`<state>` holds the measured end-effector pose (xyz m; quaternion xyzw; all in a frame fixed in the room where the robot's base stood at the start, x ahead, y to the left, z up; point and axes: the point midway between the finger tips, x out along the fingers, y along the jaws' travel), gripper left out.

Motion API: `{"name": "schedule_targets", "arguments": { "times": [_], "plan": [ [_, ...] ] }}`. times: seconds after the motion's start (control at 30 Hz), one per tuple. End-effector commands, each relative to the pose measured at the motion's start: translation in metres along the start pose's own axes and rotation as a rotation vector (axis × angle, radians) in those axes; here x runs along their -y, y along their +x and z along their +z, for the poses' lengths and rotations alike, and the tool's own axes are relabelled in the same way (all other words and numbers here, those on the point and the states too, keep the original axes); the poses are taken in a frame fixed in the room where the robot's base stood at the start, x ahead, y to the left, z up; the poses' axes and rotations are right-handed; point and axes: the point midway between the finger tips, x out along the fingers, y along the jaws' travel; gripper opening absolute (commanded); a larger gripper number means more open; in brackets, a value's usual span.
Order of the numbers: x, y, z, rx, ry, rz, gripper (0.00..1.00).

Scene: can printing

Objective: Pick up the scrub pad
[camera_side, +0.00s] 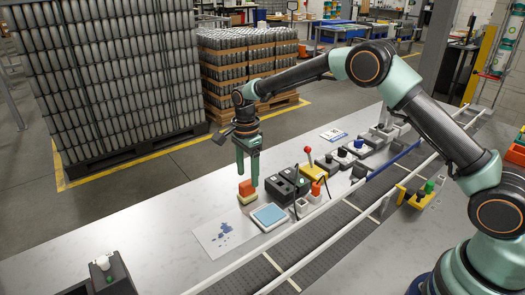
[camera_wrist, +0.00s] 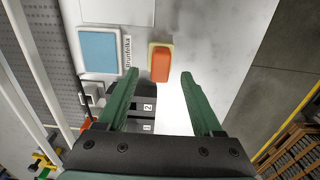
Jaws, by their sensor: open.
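The scrub pad (camera_side: 247,197) is a small block with an orange top and a pale yellow lower layer, resting on the light worktop. It also shows in the wrist view (camera_wrist: 160,64), beyond the fingertips and roughly in line with the gap between them. My gripper (camera_side: 248,178) has two green fingers pointing down, close above and around the pad's area in the side view. In the wrist view my gripper (camera_wrist: 158,75) is open and nothing is between its fingers. I cannot tell the exact height gap.
A blue pad in a white tray (camera_side: 269,216) lies right beside the scrub pad. A sheet with blue blots (camera_side: 222,232) lies in front. Black numbered boxes (camera_side: 288,184) and a red-knobbed lever (camera_side: 308,151) stand to the right.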

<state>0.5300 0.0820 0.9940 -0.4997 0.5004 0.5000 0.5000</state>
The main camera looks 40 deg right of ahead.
Motion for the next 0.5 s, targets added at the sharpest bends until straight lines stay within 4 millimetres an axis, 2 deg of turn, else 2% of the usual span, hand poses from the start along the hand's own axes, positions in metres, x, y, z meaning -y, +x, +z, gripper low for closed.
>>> {"name": "schedule_targets", "arguments": {
  "times": [0.2,0.33,0.5],
  "plan": [
    [0.000,0.032,0.003,0.000,0.000,0.002,0.68],
    [0.000,0.039,0.003,0.000,0.000,0.000,0.68],
    [0.000,0.040,0.003,0.000,0.000,-0.001,0.68]
  ]
}}
